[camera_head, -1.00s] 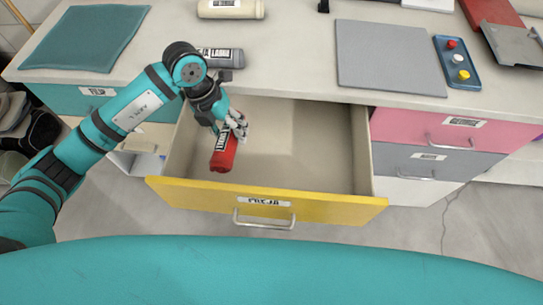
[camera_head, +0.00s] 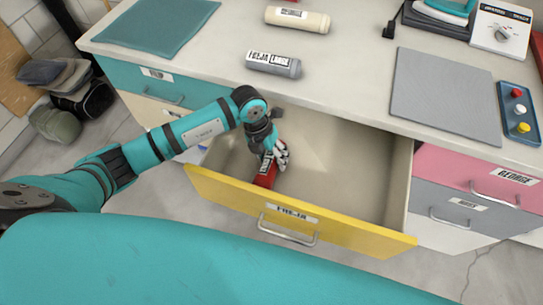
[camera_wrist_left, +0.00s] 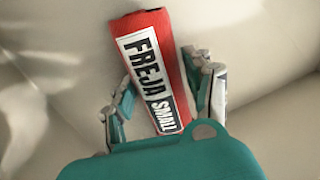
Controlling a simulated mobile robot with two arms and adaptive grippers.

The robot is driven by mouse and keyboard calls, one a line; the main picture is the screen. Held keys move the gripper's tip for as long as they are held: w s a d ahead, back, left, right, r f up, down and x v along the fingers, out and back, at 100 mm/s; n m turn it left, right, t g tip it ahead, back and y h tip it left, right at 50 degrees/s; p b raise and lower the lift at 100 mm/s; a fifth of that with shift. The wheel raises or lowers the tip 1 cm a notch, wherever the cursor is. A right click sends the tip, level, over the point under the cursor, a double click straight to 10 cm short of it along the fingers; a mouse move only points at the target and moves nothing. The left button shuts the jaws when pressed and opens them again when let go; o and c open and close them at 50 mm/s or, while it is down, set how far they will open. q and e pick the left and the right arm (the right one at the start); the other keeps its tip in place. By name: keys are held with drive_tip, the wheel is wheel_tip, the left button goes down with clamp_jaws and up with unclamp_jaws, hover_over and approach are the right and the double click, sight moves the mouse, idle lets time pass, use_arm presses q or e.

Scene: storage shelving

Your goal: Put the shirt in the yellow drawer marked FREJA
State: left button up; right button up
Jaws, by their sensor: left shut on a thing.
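The shirt is a red roll (camera_head: 265,170) with a label; in the left wrist view the red roll (camera_wrist_left: 176,50) reads FREJA SMALL. My left gripper (camera_head: 272,153) is inside the open yellow drawer (camera_head: 330,231), toward its left side. In the left wrist view the left gripper (camera_wrist_left: 165,100) has its fingers on both sides of the roll, shut on it. The drawer front carries the label FREJA and a metal handle (camera_head: 287,232). I cannot tell whether the roll touches the drawer floor. My right gripper is not in view.
A grey roll (camera_head: 273,65) and a cream roll (camera_head: 297,19) lie on the counter behind the drawer. A teal mat (camera_head: 160,27) and a grey mat (camera_head: 445,97) flank them. The drawer's right part is empty.

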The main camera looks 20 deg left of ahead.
use_arm(q)
drive_tip(key=shift+f, duration=0.2)
drive_tip(key=o, duration=1.4)
drive_tip(key=v, duration=1.2)
drive_tip(key=shift+s+r, duration=0.1)
drive_tip(key=shift+r, duration=0.15)
